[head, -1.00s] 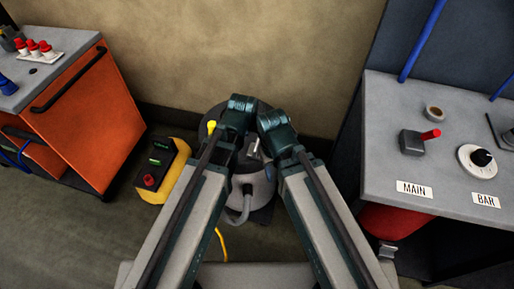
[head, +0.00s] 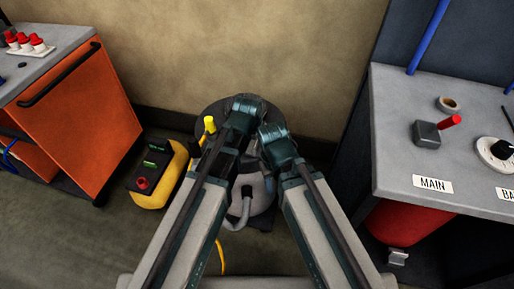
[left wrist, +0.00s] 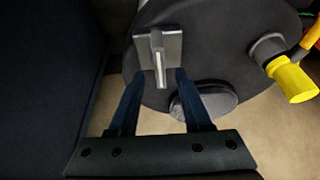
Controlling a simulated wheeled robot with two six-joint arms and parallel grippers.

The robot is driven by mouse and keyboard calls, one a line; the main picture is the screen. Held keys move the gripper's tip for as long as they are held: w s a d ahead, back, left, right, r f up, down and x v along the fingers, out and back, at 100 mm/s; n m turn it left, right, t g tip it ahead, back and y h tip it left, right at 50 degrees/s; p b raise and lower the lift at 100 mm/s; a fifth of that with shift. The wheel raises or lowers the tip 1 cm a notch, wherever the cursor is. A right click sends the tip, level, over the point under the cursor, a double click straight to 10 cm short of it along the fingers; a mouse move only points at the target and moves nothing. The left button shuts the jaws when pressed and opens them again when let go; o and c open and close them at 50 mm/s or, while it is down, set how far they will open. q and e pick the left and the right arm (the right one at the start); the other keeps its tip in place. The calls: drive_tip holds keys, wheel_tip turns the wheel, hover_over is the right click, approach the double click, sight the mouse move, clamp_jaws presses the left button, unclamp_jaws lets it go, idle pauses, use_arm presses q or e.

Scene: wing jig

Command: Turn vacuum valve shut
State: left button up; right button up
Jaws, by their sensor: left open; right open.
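A round dark-topped vacuum unit (head: 209,113) with a grey body stands on the floor against the wall, mostly behind my arms. In the left wrist view its dark top (left wrist: 220,65) carries a metal lever (left wrist: 158,58) on a square plate; I take this for the valve. My left gripper (left wrist: 158,78) is open, its fingertips on either side of the lever's near end; contact cannot be told. In the head view my left gripper (head: 240,112) is over the unit. My right gripper (head: 276,140) is beside it, lower and to the right, its fingers hidden.
A yellow cap (left wrist: 290,80) on a side fitting is right of the lever. A yellow-and-black box (head: 158,172) with a red button stands left of the unit. An orange cabinet (head: 85,120) is at left, a grey bench (head: 390,130) marked MAIN at right.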

sight(257, 141)
use_arm(q)
drive_tip(key=shift+b+x, duration=1.3)
drive_tip(key=shift+x, duration=0.65)
use_arm(e)
drive_tip(key=shift+f, duration=1.85)
use_arm(q)
clamp_jaws()
